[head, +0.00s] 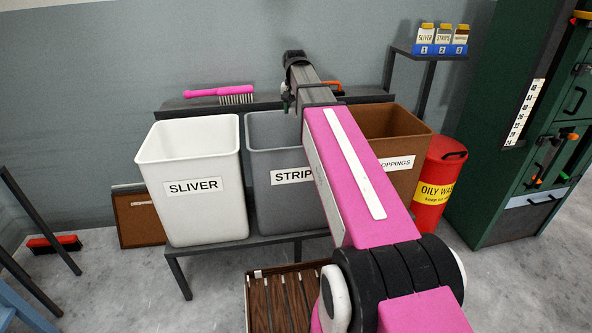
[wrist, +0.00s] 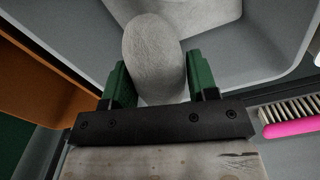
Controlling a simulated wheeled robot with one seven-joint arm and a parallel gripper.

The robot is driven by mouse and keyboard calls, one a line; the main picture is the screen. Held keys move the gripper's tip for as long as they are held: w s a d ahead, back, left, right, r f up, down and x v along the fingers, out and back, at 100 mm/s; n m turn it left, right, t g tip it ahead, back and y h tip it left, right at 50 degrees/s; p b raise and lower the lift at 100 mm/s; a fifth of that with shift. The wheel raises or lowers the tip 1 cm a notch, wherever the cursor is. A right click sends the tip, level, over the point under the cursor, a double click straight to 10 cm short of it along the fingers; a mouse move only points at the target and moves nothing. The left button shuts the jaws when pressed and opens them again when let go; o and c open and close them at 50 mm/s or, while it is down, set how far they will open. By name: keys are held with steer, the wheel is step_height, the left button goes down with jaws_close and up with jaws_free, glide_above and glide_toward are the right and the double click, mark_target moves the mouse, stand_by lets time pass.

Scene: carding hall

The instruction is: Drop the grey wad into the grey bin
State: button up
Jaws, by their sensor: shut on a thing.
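The grey wad (wrist: 153,50) is a rounded, rough, pale grey lump in the wrist view. My gripper (wrist: 158,74) is shut on it, with one green finger on each side. Beyond the wad are the inner walls of the grey bin (wrist: 230,58), so the wad is over the bin's opening. In the head view the grey bin (head: 262,160) stands in the middle of three bins, its "STRIPS" label partly covered by my arm. The wad cannot be made out in the head view.
A white bin (head: 190,215) labelled SLIVER stands left of the grey bin. A brown bin (head: 405,185) stands right, partly behind my arm. A pink brush (head: 220,93) lies on the shelf behind. A red oily-waste can (head: 437,190) is at the right.

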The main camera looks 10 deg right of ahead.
steer(key=shift+f, duration=2.95)
steer(key=o, duration=1)
steer(key=shift+r, duration=0.15)
step_height(320, 180, up, 10)
steer(key=shift+f, duration=0.1)
steer(key=shift+r, duration=0.35)
steer(key=shift+s, duration=0.15)
